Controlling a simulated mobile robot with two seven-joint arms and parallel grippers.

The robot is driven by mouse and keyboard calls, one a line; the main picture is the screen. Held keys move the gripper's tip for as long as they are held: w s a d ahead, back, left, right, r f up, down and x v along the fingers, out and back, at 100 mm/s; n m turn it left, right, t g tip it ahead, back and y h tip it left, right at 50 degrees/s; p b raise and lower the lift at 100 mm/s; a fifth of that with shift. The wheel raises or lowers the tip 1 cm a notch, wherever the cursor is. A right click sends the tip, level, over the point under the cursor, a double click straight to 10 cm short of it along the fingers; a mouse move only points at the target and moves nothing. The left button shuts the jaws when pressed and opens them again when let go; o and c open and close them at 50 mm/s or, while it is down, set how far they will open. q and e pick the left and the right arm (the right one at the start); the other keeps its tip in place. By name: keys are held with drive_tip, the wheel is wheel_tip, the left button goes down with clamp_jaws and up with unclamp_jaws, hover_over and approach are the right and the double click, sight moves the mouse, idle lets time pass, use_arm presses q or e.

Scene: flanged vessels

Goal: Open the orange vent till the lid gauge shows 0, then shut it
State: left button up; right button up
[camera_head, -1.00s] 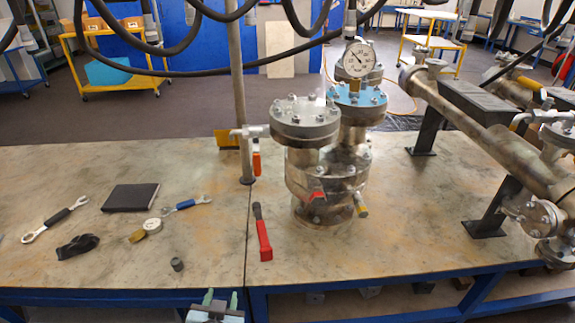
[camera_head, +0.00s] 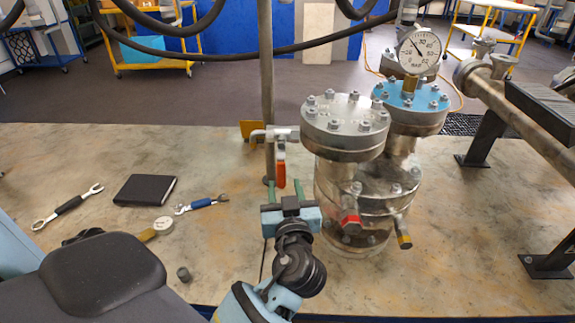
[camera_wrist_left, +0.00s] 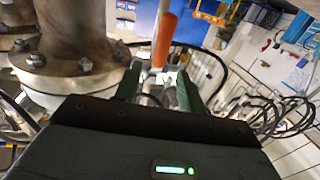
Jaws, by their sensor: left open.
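The orange vent handle (camera_head: 281,174) hangs down from a silver side valve (camera_head: 274,135) left of the grey-lidded vessel (camera_head: 345,128). The lid gauge (camera_head: 418,52) stands on the blue lid (camera_head: 411,103); its needle points up and left, and I cannot read the value surely. My left gripper (camera_head: 285,186) is open, fingers pointing up, just below and around the handle's lower end. In the left wrist view the orange handle (camera_wrist_left: 165,40) is ahead between the open fingers (camera_wrist_left: 158,85); I cannot tell whether they touch it. My right gripper is out of view.
A red-handled valve (camera_head: 350,222) and a yellow-tipped one (camera_head: 404,238) sit low on the vessel. A grey post (camera_head: 266,80) stands close behind the vent.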

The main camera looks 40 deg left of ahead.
sight(282, 170)
use_arm(q)
drive_tip(key=shift+a+r, duration=0.1)
drive_tip(key=shift+a, duration=0.05)
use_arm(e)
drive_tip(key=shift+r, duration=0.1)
use_arm(q)
drive_tip(key=shift+w+a, duration=0.2)
drive_tip(key=shift+w, duration=0.1)
drive_tip(key=p+x, duration=0.1)
drive_tip(key=x, duration=0.4)
drive_tip(key=shift+x, duration=0.95)
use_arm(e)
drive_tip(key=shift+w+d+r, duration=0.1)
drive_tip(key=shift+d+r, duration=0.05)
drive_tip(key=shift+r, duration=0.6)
use_arm(q)
drive_tip(key=c, duration=0.7)
clamp_jaws()
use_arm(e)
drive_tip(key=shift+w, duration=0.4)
